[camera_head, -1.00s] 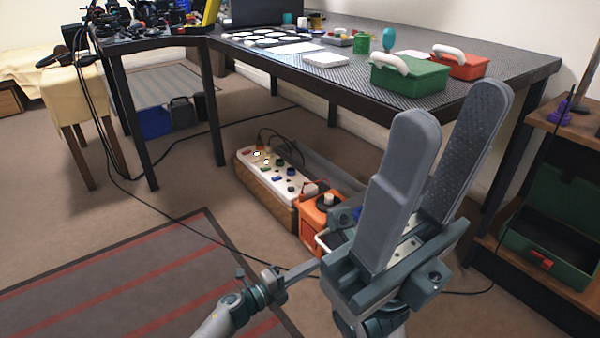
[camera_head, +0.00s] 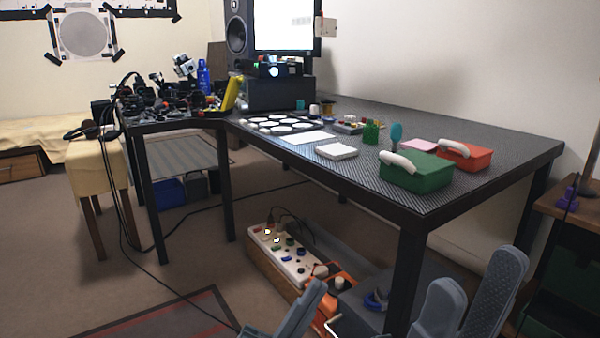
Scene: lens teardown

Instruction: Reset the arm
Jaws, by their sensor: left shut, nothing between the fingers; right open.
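My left gripper (camera_head: 308,296) shows at the bottom edge, left of the right one, in front of the floor items. It is shut and holds nothing. My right gripper (camera_head: 474,284) stands at the lower right, its two grey fingers pointing up and spread apart, with nothing between them. Both wrists and most of both arms are cut off by the lower edge. Both grippers appear below the height of the tabletop in the picture, apart from the things on it.
A wooden shelf (camera_head: 568,214) stands at right.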

